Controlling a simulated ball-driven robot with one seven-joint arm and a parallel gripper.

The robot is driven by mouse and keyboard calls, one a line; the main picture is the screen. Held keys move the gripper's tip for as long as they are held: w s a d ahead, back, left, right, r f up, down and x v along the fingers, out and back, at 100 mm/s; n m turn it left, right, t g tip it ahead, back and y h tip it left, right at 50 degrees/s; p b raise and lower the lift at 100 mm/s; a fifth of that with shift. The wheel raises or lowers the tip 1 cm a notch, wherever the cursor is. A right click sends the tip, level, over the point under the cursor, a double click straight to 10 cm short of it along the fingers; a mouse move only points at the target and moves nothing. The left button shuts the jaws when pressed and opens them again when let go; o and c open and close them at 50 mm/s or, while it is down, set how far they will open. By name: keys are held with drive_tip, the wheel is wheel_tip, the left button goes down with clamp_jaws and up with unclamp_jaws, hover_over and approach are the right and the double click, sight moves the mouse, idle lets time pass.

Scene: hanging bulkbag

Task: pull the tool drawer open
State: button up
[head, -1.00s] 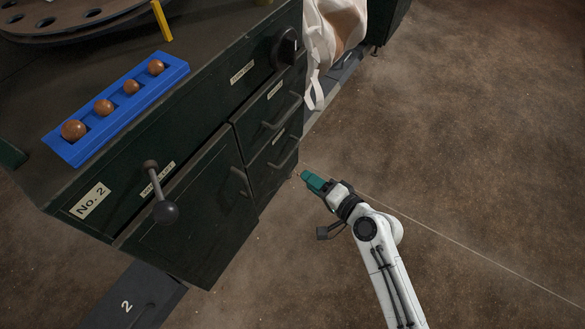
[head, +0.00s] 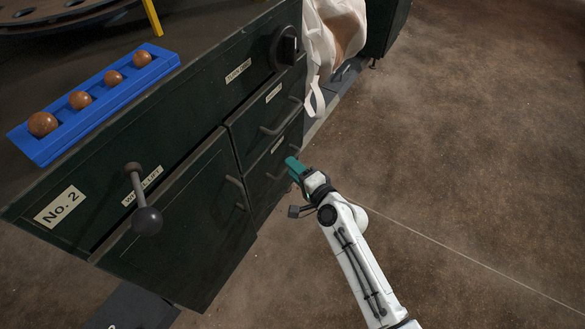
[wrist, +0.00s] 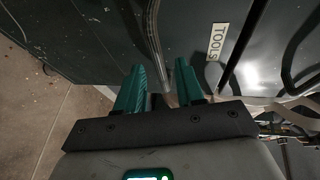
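The tool drawer (head: 262,188) is the lower of two stacked drawers in the dark green cabinet, and its front looks flush. My gripper (head: 291,163) is at this drawer front in the head view, hiding part of the handle. In the wrist view my gripper's teal fingers (wrist: 158,80) are apart, with the bar handle running into the gap between them. Whether either finger touches the bar cannot be told.
The upper drawer's handle (head: 281,128) sits just above. A cabinet door (head: 200,215) is to the left, with a ball-ended lever (head: 147,220) projecting. A white bag (head: 335,40) hangs at the cabinet's far end. Open brown floor (head: 470,150) lies to the right.

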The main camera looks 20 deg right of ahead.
drive_tip(key=shift+w+a+f, duration=0.1)
drive_tip(key=shift+w, duration=0.55)
drive_tip(key=shift+c, duration=0.4)
clamp_jaws()
